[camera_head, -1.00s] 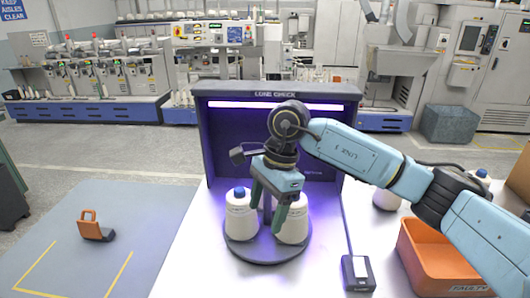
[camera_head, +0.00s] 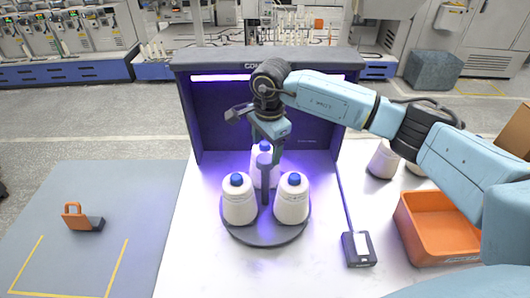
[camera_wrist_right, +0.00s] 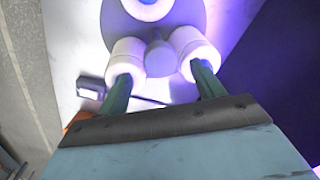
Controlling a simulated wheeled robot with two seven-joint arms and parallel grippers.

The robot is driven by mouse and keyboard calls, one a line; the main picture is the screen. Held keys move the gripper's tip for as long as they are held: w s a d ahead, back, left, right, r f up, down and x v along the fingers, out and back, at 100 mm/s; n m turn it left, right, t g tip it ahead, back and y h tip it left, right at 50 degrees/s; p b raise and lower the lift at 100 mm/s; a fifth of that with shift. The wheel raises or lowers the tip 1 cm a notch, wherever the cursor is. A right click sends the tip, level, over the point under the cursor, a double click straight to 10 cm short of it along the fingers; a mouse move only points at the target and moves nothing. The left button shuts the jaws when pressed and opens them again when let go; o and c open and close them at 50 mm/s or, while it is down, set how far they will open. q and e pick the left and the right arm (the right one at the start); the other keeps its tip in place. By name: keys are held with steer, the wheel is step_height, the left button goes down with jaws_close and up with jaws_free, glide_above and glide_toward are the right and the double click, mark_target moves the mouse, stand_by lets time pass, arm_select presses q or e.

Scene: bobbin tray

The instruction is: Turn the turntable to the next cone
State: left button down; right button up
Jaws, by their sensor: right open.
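The round dark turntable (camera_head: 262,237) stands in front of the lit booth. It carries three white cones with blue tops: front left (camera_head: 238,205), front right (camera_head: 291,204) and rear (camera_head: 258,172). A dark post (camera_head: 265,190) rises at its middle. My right gripper (camera_head: 267,150) hangs fingers down over the rear part of the turntable, partly covering the rear cone. In the right wrist view the fingers (camera_wrist_right: 160,76) are apart and empty, with the post (camera_wrist_right: 158,58) between them in the picture. The fingertips overlap two cones there; contact cannot be told. My left gripper is not in view.
The dark booth (camera_head: 188,110) with a light strip closes off the back. A black device (camera_head: 358,249) with a cable lies right of the turntable. An orange bin (camera_head: 435,240) and more cones (camera_head: 383,160) are farther right. The white table's front left is clear.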

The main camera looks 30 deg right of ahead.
mark_target(265, 159)
steer(key=f, duration=0.4)
steer(key=shift+w, duration=0.2)
steer(key=shift+s, duration=0.1)
steer(key=shift+c, duration=0.5)
steer(key=c, duration=1.3)
